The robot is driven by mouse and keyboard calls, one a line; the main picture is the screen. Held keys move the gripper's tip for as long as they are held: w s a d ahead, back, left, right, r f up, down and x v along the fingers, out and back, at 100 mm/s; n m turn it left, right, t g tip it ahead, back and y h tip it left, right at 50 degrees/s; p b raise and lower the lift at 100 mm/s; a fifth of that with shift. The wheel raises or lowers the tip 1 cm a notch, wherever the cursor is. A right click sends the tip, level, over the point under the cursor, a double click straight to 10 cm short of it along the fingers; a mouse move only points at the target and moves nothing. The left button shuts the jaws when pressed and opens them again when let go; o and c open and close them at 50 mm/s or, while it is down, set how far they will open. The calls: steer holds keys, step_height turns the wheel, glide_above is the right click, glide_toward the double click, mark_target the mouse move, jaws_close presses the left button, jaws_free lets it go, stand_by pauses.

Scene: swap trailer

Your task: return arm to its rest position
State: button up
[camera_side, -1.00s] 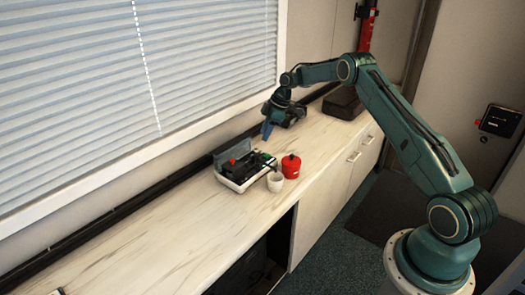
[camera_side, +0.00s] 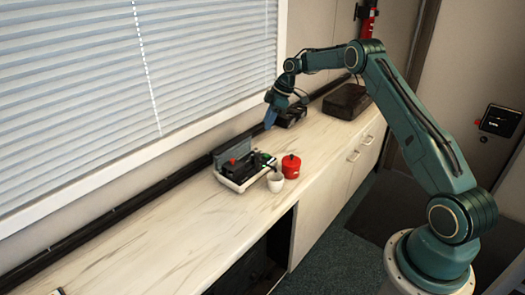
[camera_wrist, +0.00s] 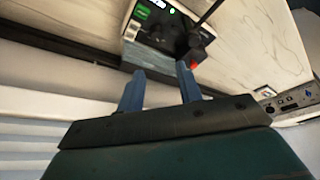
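My gripper (camera_side: 270,118) hangs above the counter, over its back part near the window, in the side view. Its fingers point down and do not touch anything there. In the wrist view my gripper (camera_wrist: 160,86) shows two blue fingers with a clear gap and nothing between them. A white and black device (camera_side: 240,165) with a raised lid and a red knob stands on the counter, below and left of the gripper. It also shows at the top of the wrist view (camera_wrist: 150,48).
A black object (camera_side: 292,115) and a dark case (camera_side: 347,101) sit farther back.

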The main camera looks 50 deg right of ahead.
steer(key=s+a+r+m+h, duration=0.1)
steer(key=s+a+r, duration=0.4)
steer(key=a+r, duration=0.15)
steer(key=s+a+r+m+t, duration=0.1)
steer(key=s+a+r+m, duration=0.1)
steer(key=s+a+r, duration=0.45)
steer(key=s+a+r+m+h, duration=0.1)
steer(key=s+a+r, duration=0.25)
steer(key=r, duration=0.55)
steer(key=s+a+r+m, duration=0.25)
steer(key=s+a, duration=0.25)
steer(key=s, duration=0.8)
steer(key=s+a+f+m, duration=0.1)
steer(key=s+f, duration=0.1)
steer(key=s, duration=0.4)
steer(key=s+f+m+t+h, duration=0.1)
steer(key=s+f, duration=0.1)
steer(key=s, duration=0.5)
steer(key=shift+s+a, duration=0.3)
steer(key=shift+a, duration=0.05)
